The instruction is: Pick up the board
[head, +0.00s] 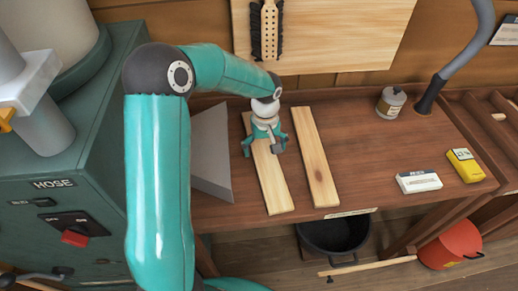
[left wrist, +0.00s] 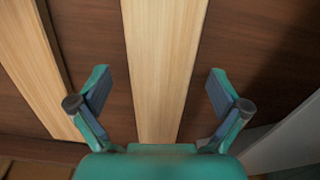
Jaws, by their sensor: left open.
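Two pale wooden boards lie side by side on the brown workbench (head: 360,160). The left board (head: 273,187) is under my left gripper (head: 265,146); the right board (head: 316,160) lies a little apart from it. In the left wrist view my left gripper (left wrist: 160,92) is open, with one finger on each side of a board (left wrist: 162,60). The fingers do not touch that board's edges. The other board (left wrist: 40,65) shows at the left of that view. Part of the left board is hidden by the gripper in the head view. My right gripper is not in view.
A grey wedge-shaped piece (head: 211,150) stands left of the boards. A small can (head: 391,102), a white box (head: 418,182) and a yellow box (head: 465,165) are at the right. A black bucket (head: 335,235) and a red bucket (head: 452,245) are below. The bench right of the boards is largely clear.

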